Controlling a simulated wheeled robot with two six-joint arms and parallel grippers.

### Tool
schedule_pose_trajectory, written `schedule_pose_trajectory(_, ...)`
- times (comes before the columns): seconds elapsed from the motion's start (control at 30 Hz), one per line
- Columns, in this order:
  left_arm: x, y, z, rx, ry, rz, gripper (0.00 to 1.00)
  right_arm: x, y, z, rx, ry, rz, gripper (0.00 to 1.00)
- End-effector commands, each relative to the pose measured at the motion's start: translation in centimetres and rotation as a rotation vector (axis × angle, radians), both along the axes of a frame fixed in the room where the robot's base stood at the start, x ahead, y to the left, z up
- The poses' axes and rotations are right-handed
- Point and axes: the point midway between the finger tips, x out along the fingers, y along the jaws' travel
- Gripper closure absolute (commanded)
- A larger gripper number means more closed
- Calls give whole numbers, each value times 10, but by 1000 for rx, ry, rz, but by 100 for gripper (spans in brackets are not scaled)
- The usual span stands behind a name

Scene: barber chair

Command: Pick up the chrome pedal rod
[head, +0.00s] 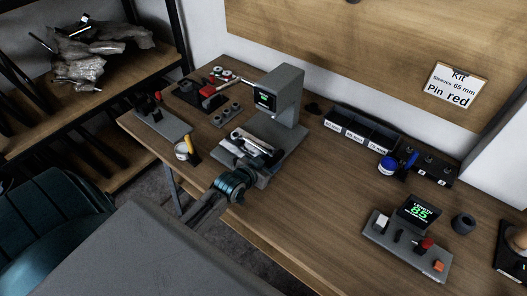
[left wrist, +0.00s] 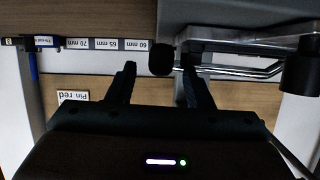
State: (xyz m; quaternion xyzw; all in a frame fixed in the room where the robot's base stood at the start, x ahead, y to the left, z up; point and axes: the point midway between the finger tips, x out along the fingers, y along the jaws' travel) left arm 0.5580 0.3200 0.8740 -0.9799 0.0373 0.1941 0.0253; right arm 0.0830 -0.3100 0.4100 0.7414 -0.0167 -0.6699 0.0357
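The chrome pedal rod (head: 255,142) appears as a bright bent bar on the grey press fixture in the head view. In the left wrist view, which looks upside down, chrome bars (left wrist: 235,70) run from a dark round end near my fingers towards a dark cylinder at right. My left gripper (head: 250,163) is at the front of the fixture, close to the rod, and partly covers it. In the left wrist view its two fingers (left wrist: 158,68) are apart, with the dark round end showing between them. I cannot tell whether they touch it. My right gripper is not in view.
The grey press (head: 283,92) with a green display rises behind the fixture. Labelled bins (head: 361,132) stand at the back, and a gauge reading 85 (head: 418,213) is at right. Bare wood lies between press and gauge.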

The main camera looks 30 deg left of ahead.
Motion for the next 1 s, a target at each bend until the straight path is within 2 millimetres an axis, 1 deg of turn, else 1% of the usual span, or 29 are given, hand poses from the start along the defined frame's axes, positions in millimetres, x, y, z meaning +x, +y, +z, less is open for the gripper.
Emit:
schedule_pose_trajectory(0.03, 0, 0, 0, 0, 0, 0, 64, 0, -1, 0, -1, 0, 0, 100)
schedule_pose_trajectory(0.17, 0, 0, 0, 0, 0, 0, 89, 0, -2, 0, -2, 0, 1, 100)
schedule_pose_trajectory(0.2, 0, 0, 0, 0, 0, 0, 97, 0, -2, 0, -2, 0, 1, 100)
schedule_pose_trajectory(0.23, 0, 0, 0, 0, 0, 0, 100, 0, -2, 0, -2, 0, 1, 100)
schedule_pose_trajectory(0.47, 0, 0, 1, 1, -2, 0, 100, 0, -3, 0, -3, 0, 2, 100)
schedule_pose_trajectory(0.57, 1, 0, 5, 1, -4, -1, 100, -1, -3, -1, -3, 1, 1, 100)
schedule_pose_trajectory(0.67, 1, 0, 18, 3, -6, -3, 100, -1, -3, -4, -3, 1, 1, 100)
schedule_pose_trajectory(0.9, 1, 0, 66, 3, -9, -3, 100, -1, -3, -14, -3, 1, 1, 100)
schedule_pose_trajectory(1.0, 1, 0, 83, 4, -7, -2, 100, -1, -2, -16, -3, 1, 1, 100)
